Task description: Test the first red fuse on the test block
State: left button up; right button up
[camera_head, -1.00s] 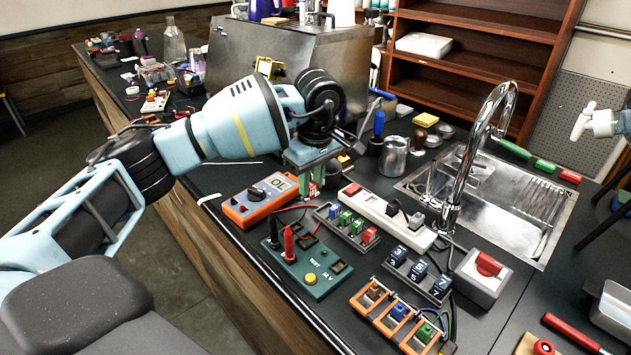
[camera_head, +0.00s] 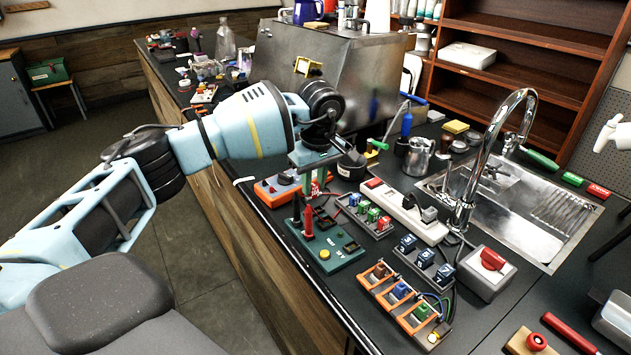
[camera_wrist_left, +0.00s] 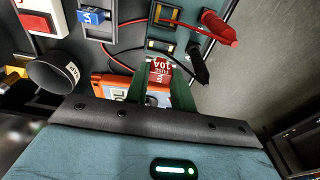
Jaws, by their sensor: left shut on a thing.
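My left gripper (camera_head: 316,188) points down with green fingers shut on a red fuse (camera_wrist_left: 160,71) marked 10A. The fuse shows between the fingertips in the left wrist view; in the head view it is mostly hidden. The green test block (camera_head: 345,259) lies on the counter with a yellow button, dark slots, and a red and a black probe standing at its left end. The gripper is above the block's far side, apparently clear of it. In the left wrist view the block (camera_wrist_left: 181,20) shows ahead of the fuse. My right gripper is out of view.
A fuse rack (camera_head: 378,232) with green, blue and red fuses is right of the block. The orange multimeter (camera_head: 267,194) is behind the gripper. A white power strip (camera_head: 432,232), a numbered block set (camera_head: 424,258) and an orange-framed fuse holder (camera_head: 388,303) crowd the counter to the right.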

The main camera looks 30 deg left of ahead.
aim_at(315, 194)
pick_arm(q)
jog(key=shift+f, duration=0.1)
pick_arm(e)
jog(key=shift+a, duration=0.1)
